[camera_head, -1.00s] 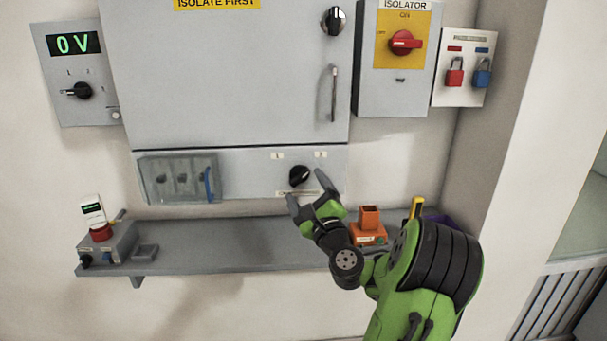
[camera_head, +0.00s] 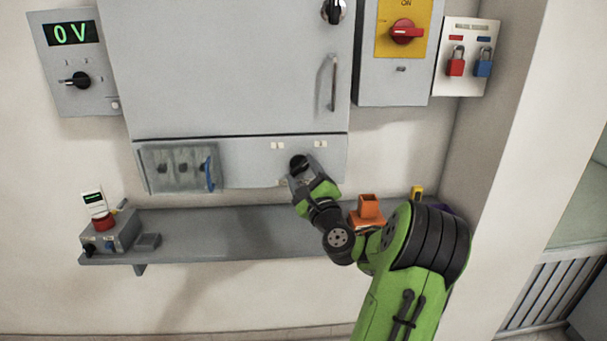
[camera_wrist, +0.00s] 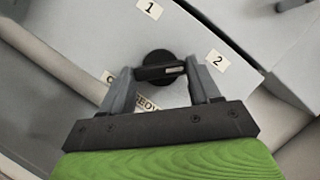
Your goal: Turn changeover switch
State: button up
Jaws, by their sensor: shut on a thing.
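The changeover switch is a black round knob (camera_head: 299,163) with a bar handle, on the grey lower panel of the cabinet. In the wrist view the knob (camera_wrist: 160,70) shows between labels "1" (camera_wrist: 149,8) and "2" (camera_wrist: 218,60), with another, partly hidden label (camera_wrist: 145,104) below it. A pale mark on the bar handle lies at its right end, towards "2". My gripper (camera_head: 301,174) is at the knob in the head view. In the wrist view my gripper (camera_wrist: 163,80) has one grey finger at each end of the bar handle, shut on it.
A transparent cover (camera_head: 180,169) with a blue handle is left on the same panel. Below is a grey shelf (camera_head: 240,222) with a grey tester box (camera_head: 112,235) at left and an orange block (camera_head: 369,207) near my arm. A red isolator switch (camera_head: 405,32) is at upper right.

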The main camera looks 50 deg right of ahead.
jog(key=shift+n, duration=0.4)
jog(key=n, duration=0.1)
jog(key=n+y+p, duration=0.1)
jog(key=n, duration=0.1)
jog(key=n+y, duration=0.1)
jog(key=shift+r+g, duration=0.25)
jog(key=shift+g, duration=0.05)
jog(key=n+g+y+p, duration=0.1)
jog(key=n, duration=0.4)
jog(key=shift+r, duration=0.15)
jog(key=n+g, duration=0.2)
jog(key=n, duration=0.1)
jog(key=shift+r+n+y, duration=0.1)
jog(key=shift+n+y, duration=0.2)
jog(key=shift+n, duration=0.1)
jog(key=shift+r+n+g, duration=0.1)
jog(key=shift+n+g, duration=0.8)
jog(key=shift+n, duration=0.8)
jog(key=shift+b, duration=0.3)
jog(key=o, duration=1.1)
jog(key=shift+c, duration=0.2)
